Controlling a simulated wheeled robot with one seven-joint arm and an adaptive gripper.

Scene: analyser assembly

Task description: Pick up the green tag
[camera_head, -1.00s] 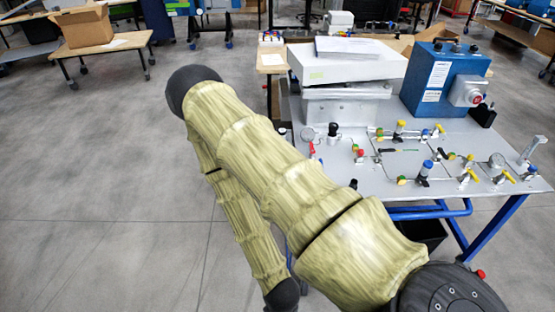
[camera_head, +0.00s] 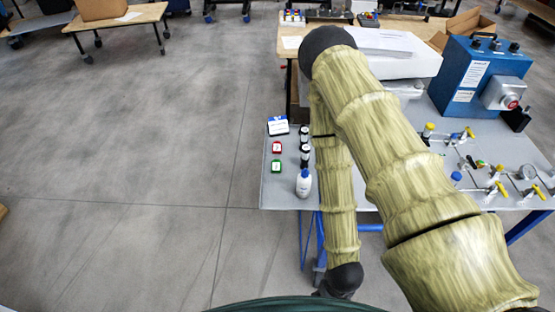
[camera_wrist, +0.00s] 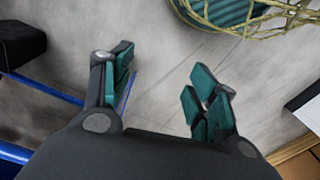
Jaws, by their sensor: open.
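The green tag (camera_head: 276,166) lies near the left end of the grey table (camera_head: 272,193), just in front of a red tag (camera_head: 277,147). In the wrist view, my gripper (camera_wrist: 156,88) is open and empty, its teal-padded fingers apart over the bare floor. In the head view my arm covers the middle of the table, and the gripper's fingers are not seen clearly there. The green tag is not in the wrist view.
Right of the tags stand several small dark bottles (camera_head: 305,147) and a white bottle with a blue cap (camera_head: 304,183). A white and blue box (camera_head: 278,126) sits behind them. A blue machine (camera_head: 478,75) and valves with yellow handles (camera_head: 497,189) are at right.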

